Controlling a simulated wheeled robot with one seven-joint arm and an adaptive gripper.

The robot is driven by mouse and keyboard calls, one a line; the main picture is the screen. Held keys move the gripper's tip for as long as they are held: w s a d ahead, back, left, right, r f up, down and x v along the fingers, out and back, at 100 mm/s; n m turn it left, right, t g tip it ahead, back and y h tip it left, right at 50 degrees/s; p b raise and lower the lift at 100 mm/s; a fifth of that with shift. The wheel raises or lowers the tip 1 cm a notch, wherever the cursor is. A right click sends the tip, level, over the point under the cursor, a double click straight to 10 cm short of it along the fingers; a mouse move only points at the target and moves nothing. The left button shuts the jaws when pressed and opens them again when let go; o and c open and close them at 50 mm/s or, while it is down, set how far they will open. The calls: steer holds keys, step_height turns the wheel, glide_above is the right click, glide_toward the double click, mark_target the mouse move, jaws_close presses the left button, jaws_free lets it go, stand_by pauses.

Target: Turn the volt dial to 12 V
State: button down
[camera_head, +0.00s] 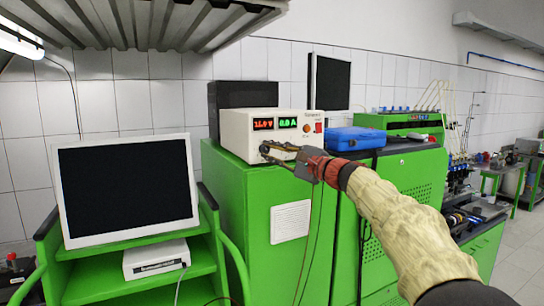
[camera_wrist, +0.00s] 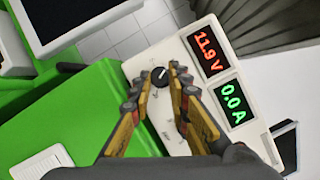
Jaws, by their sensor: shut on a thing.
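The cream power supply (camera_head: 240,128) stands on a green cabinet. Its red voltage display (camera_wrist: 208,46) reads 11.9 V in the wrist view, and the green current display (camera_wrist: 232,101) reads 0.0 A. The black volt dial (camera_wrist: 160,74) has a white pointer mark and sits between the fingertips of my gripper (camera_wrist: 157,82). My gripper is shut on the dial. In the head view my gripper (camera_head: 268,152) is at the lower front of the power supply and hides the dial there.
A blue case (camera_head: 355,139) lies right of the power supply. A dark box (camera_head: 242,94) stands behind it. A white monitor (camera_head: 125,190) is on a green cart to the left. Thin cables (camera_head: 310,240) hang down the cabinet front below my gripper.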

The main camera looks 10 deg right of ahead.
steer(key=shift+f, duration=0.1)
stand_by(0.3)
steer(key=c, duration=1.7)
jaws_free()
steer(key=shift+o, duration=0.2)
steer(key=v, duration=1.2)
